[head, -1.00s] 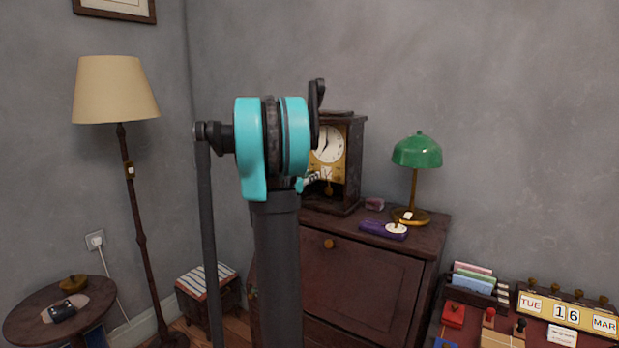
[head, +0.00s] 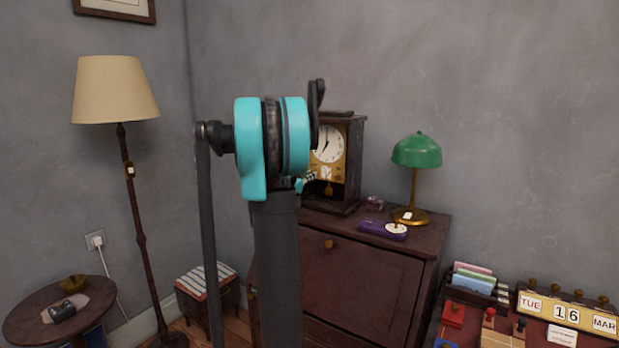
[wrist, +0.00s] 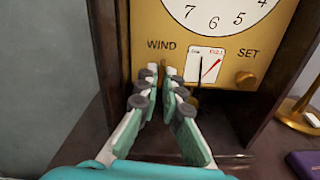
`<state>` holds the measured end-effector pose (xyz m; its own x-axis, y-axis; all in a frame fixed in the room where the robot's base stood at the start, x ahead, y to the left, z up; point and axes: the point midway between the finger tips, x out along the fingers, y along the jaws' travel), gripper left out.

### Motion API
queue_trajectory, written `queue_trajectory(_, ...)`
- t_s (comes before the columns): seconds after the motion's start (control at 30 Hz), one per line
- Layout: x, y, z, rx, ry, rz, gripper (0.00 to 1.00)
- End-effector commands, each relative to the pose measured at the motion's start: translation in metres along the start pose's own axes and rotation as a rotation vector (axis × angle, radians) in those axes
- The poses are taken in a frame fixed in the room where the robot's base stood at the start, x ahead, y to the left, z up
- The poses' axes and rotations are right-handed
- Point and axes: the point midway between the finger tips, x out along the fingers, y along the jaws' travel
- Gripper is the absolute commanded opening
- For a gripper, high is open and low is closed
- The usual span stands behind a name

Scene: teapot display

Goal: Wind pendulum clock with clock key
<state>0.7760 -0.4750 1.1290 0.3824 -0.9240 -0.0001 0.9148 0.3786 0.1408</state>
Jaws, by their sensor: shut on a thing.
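The pendulum clock (head: 351,165) is a dark wooden case with a white dial and brass front, standing on the cabinet. Only a bit of brass shows at the fingertips; the fingers hide the rest, so I cannot tell how the key sits. In the head view my arm partly hides clock and gripper (head: 308,178).
The dark cabinet (head: 362,285) also carries a green lamp (head: 416,152), a purple case (head: 372,228) and a small box (head: 375,203), right of the clock. The clock's side walls (wrist: 112,55) stand close on both sides of the brass front. A floor lamp (head: 116,90) stands left.

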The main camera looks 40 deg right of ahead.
Motion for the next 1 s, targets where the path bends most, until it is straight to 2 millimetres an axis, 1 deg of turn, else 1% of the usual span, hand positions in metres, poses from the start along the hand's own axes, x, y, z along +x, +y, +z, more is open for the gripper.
queue_trajectory(1.0, -0.0006, 0.0025, 0.0010, 0.947, 0.001, -0.001, 0.00)
